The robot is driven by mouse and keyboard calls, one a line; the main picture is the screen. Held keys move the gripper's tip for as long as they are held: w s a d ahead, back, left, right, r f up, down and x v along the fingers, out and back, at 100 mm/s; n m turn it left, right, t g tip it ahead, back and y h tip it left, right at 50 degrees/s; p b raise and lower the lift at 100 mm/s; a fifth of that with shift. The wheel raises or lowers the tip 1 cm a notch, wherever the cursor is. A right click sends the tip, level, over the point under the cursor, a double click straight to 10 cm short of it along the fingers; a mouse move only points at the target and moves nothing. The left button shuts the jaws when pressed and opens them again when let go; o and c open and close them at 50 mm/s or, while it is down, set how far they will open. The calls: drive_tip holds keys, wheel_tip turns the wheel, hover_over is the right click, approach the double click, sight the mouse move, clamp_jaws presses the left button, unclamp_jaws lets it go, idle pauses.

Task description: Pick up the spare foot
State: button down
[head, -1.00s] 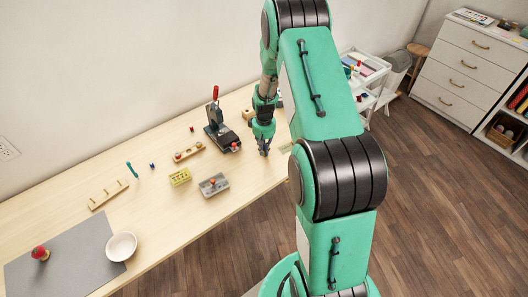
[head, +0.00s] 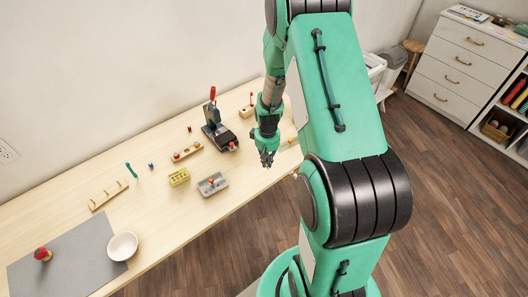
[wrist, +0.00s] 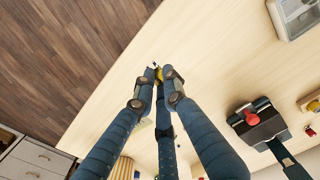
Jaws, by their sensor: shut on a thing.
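My gripper (head: 267,163) is over the right part of the table, near its front edge in the head view. In the wrist view its fingers (wrist: 158,75) come together on a small thing with yellow, black and pale parts, which I take to be the spare foot (wrist: 155,67). The fingers hide most of it, so its full shape cannot be told. In the head view the held thing is too small to make out.
A black press (head: 218,132) with a red handle stands left of my gripper. A grey tray (head: 222,188), a yellow block (head: 179,177) and a wooden rack (head: 188,152) lie nearby. A white bowl (head: 122,246) is farther left. The table's front edge is close.

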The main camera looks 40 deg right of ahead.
drive_tip(key=shift+s+a+r, duration=0.1)
drive_tip(key=shift+s+a, duration=0.25)
drive_tip(key=shift+s, duration=0.35)
drive_tip(key=shift+s+a+r, duration=0.1)
drive_tip(key=shift+s+a, duration=0.25)
drive_tip(key=shift+s, duration=0.4)
drive_tip(key=shift+s+a, duration=0.35)
drive_tip(key=shift+s, duration=0.35)
drive_tip(key=shift+w, duration=0.1)
